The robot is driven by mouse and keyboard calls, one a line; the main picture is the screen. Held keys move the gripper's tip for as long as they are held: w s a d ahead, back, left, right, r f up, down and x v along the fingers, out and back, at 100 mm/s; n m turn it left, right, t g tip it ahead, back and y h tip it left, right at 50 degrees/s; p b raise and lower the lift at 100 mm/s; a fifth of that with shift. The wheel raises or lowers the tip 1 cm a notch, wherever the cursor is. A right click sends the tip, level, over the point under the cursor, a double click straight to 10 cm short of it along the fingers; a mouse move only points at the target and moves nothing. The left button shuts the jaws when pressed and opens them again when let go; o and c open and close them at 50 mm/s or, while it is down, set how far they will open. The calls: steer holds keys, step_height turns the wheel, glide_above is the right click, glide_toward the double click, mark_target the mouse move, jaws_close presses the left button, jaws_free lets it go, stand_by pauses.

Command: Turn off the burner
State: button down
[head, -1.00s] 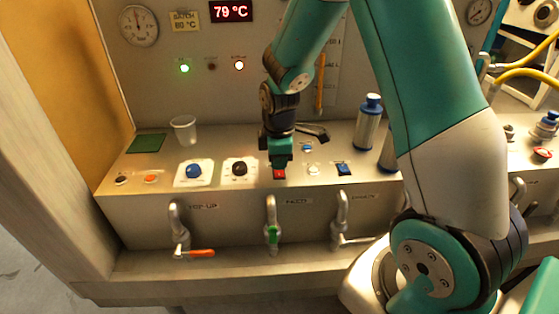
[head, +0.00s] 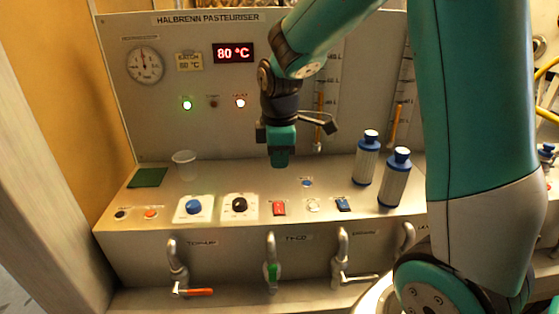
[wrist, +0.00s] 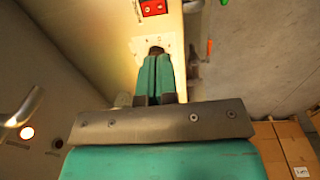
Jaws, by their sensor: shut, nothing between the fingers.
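A red rocker switch (head: 279,208) is set in the sloping top of the pasteuriser panel, right of a black knob (head: 239,204) on a white plate. The switch also shows at the top edge of the wrist view (wrist: 153,7). Its on or off position is too small to tell. My gripper (head: 280,163) hangs above and behind the red switch, apart from it. Its green fingers are together and empty, and in the wrist view (wrist: 158,60) they overlap the white plate. The display (head: 234,53) reads 80 °C. A green lamp (head: 187,104) and a pale lamp (head: 240,102) are lit.
A blue knob (head: 194,207), an orange button (head: 151,214) and a blue switch (head: 343,204) share the panel. A clear cup (head: 184,163) and two blue-capped bottles (head: 367,157) (head: 395,177) stand on it. Taps with levers, one orange (head: 194,292), line the front below.

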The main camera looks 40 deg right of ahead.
steer(key=s+a+r+m+y, duration=0.2)
steer(key=s+a+r, duration=0.1)
steer(key=s+a, duration=0.6)
steer(key=s+a+r+m+y, duration=0.2)
steer(key=s+a+r, duration=0.1)
steer(key=s+a, duration=0.6)
steer(key=shift+s+m+g+y, duration=0.3)
steer(key=shift+s, duration=0.95)
